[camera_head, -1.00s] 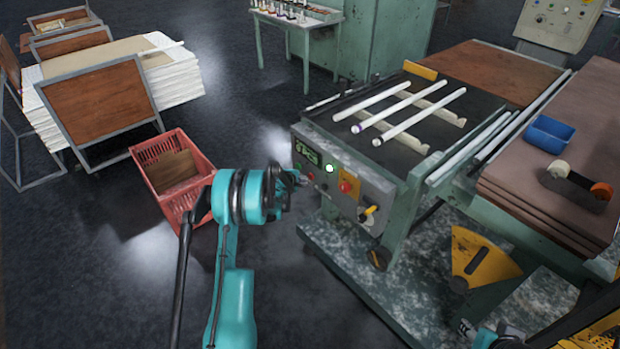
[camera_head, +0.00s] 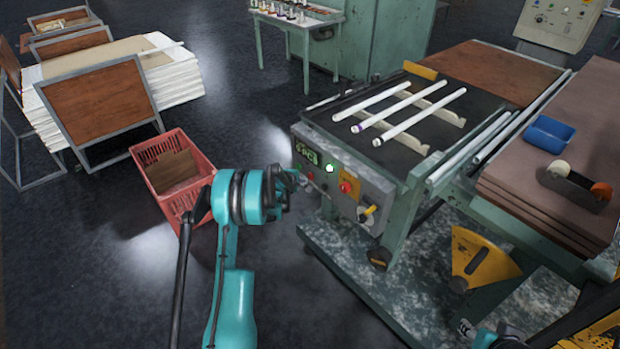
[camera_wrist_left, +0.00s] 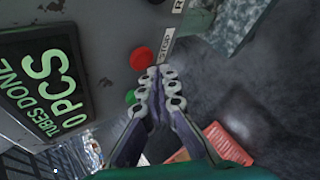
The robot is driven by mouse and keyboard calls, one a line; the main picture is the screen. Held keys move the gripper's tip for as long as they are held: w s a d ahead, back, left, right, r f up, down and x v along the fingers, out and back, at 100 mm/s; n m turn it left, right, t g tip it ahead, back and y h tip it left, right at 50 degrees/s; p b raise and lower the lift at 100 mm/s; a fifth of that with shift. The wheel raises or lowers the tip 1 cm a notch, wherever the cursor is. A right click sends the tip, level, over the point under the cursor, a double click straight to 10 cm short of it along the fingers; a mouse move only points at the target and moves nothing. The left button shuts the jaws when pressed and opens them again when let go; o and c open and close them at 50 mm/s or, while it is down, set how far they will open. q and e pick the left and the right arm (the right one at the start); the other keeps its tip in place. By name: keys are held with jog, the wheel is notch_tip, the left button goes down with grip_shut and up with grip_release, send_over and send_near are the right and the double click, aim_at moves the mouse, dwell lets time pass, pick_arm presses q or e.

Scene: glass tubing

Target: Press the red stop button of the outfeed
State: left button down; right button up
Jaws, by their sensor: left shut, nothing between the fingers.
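The outfeed's control panel (camera_head: 338,182) is on the front of the green machine. A red button (camera_wrist_left: 141,59) beside a STOP label (camera_wrist_left: 165,47) shows in the left wrist view. In the head view a small red button (camera_head: 310,176) sits below the display, near my gripper. A green button (camera_wrist_left: 130,97) is partly behind my fingers. My left gripper (camera_wrist_left: 161,74) is shut and empty, its tips just below the STOP button in that picture; contact cannot be told. In the head view the left gripper (camera_head: 293,178) is left of the panel.
The panel also carries a lit green lamp (camera_head: 329,168), a larger red button (camera_head: 346,187) on a yellow plate and a yellow-handled switch (camera_head: 368,211). White tubes (camera_head: 410,113) lie on top. A red crate (camera_head: 150,150) stands on the floor behind my left arm.

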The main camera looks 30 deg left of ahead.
pick_arm(q)
jog(key=shift+w+d, duration=0.1)
jog(key=shift+w, duration=0.05)
jog(key=shift+w+d, duration=0.1)
jog(key=shift+w, duration=0.15)
jog(key=shift+w+d+b, duration=0.15)
jog(key=shift+w+b, duration=0.15)
jog(key=shift+w, duration=0.15)
dwell(0.7)
dwell(0.4)
jog(key=shift+s+a, duration=0.3)
jog(key=shift+s, duration=0.55)
jog(key=s, duration=0.1)
jog(key=s+a, duration=0.1)
jog(key=s, duration=0.1)
jog(key=s+a+b, duration=0.1)
jog(key=shift+s, duration=0.35)
dwell(0.4)
